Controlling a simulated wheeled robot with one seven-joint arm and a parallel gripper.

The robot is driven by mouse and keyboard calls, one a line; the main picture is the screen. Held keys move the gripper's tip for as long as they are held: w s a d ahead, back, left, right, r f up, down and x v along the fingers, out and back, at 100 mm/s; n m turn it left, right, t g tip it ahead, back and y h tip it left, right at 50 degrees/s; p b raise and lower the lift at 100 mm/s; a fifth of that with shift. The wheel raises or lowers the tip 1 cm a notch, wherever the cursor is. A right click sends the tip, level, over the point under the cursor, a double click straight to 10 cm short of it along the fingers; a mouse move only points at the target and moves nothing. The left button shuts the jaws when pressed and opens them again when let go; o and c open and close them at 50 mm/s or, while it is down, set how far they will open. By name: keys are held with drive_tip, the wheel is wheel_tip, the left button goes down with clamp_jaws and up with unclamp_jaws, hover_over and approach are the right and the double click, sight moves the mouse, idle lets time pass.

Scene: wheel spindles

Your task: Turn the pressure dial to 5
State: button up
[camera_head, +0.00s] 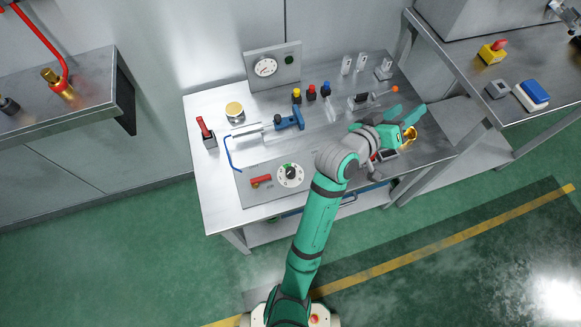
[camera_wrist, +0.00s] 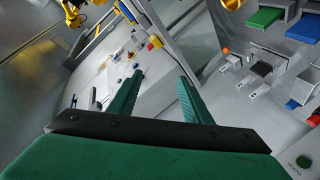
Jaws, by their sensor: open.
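A round white dial (camera_head: 290,174) with a dark centre knob and some green on its face lies on a grey plate at the front of the metal bench. Its numbers are too small to read. A round white gauge (camera_head: 265,67) is on an upright panel at the back of the bench. My gripper (camera_head: 408,112) is over the right part of the bench, well to the right of both and pointing away from the dial. Its green fingers are apart and empty in the wrist view (camera_wrist: 160,78). I cannot make out the dial in the wrist view.
A red-handled valve (camera_head: 261,180) sits just left of the dial. A blue clamp-like tool (camera_head: 290,120), coloured knobs (camera_head: 311,92) and a yellow-topped can (camera_head: 234,110) stand farther back. A side table (camera_head: 470,70) with a red button on a yellow box (camera_head: 492,52) is to the right.

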drive_tip(key=m+g, duration=0.1)
drive_tip(key=m+g+y, duration=0.3)
drive_tip(key=g+y, duration=0.6)
drive_tip(key=y, duration=0.3)
approach(290, 171)
drive_tip(key=f, duration=0.8)
drive_tip(key=shift+w+d+f, duration=0.15)
drive_tip(key=shift+d, duration=0.1)
drive_tip(key=c, duration=1.1)
